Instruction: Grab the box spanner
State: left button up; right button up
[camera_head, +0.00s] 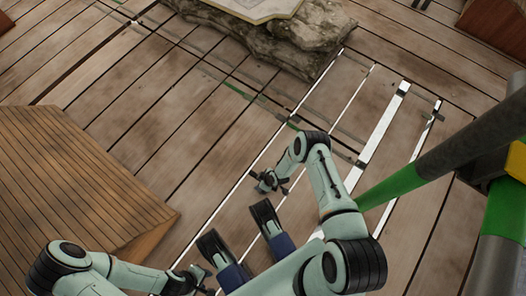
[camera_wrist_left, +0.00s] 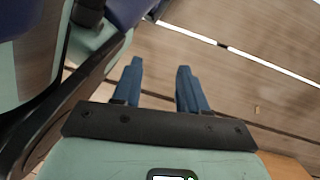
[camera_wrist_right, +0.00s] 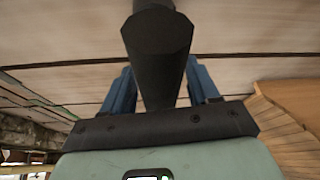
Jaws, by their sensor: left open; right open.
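My left gripper (camera_head: 200,281) is low in the head view, over the plank deck. In the left wrist view its two blue fingers (camera_wrist_left: 158,85) are apart with only deck between them. My right gripper (camera_head: 271,182) is near the middle of the head view. In the right wrist view its fingers (camera_wrist_right: 160,90) are apart, and a dark faceted shape (camera_wrist_right: 157,45) covers the space between them. I cannot tell whether that shape is part of my own body, nor whether it touches the fingers.
A slatted wooden structure (camera_head: 70,180) stands at the left. A rough stone block (camera_head: 270,42) is at the top. Grey poles with green bands (camera_head: 400,183) cross the right side. Bright gaps (camera_head: 385,120) run between the deck planks.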

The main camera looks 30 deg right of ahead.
jog(key=shift+c, duration=0.2)
grip_shut()
jog(key=shift+r, duration=0.2)
